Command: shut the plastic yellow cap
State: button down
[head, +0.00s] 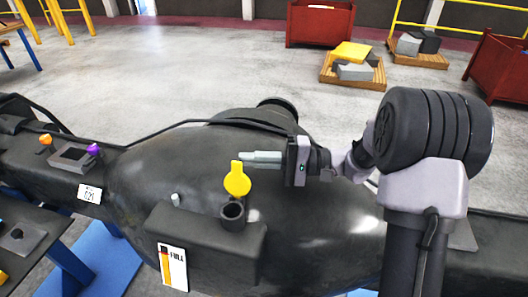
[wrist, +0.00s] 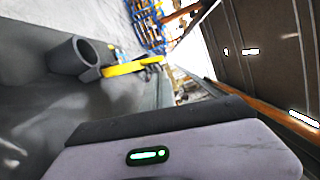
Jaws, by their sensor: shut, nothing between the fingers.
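The yellow cap (head: 237,180) stands open, raised beside the dark round filler neck (head: 233,212) on the big black casting. The neck's mouth is uncovered. In the wrist view the cap (wrist: 132,67) shows edge-on, to the right of the neck (wrist: 72,56). My gripper (head: 247,158) points left in the head view, with its fingers together and empty. Its tips are close to the upper tab of the cap, at its right; I cannot tell whether they touch. The fingers do not show clearly in the wrist view.
A label reading FULL (head: 173,268) is on the casting's block, and a small grey peg (head: 175,199) stands left of the neck. A black hose (head: 190,122) runs over the casting behind. Red bins (head: 320,24) and loaded pallets stand far off on open floor.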

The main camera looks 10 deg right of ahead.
jog(key=shift+s+a+r, duration=0.1)
jog(key=shift+s, duration=0.4)
jog(key=shift+b, duration=0.45)
